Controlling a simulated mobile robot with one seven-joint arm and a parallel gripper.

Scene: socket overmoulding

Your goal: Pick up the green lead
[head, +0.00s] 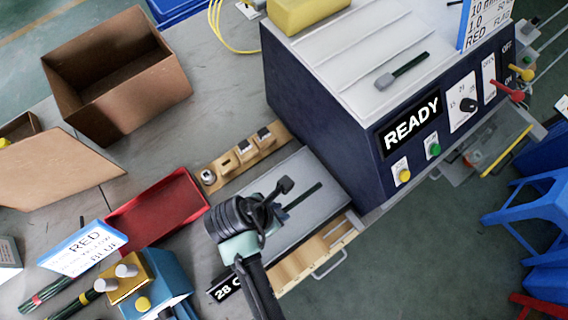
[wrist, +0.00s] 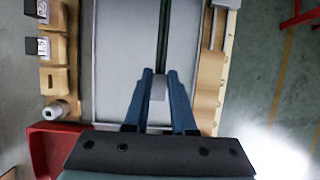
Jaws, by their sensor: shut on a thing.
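The green lead (head: 304,195) is a thin dark strip over the grey plate at the front of the machine. In the wrist view the green lead (wrist: 163,40) runs straight up the picture from between my fingertips. My gripper (head: 280,203) is over the same plate; in the wrist view my gripper (wrist: 160,78) has its two blue fingers shut on the lead's near end. The fingers hide part of that end. I cannot tell whether the lead is clear of the plate.
The machine (head: 315,110) reads READY and carries another dark lead (head: 410,64) on top. A wooden strip with small fittings (head: 243,155), a red tray (head: 155,212) and a cardboard box (head: 150,85) stand left. More dark leads (head: 75,303) lie lower left.

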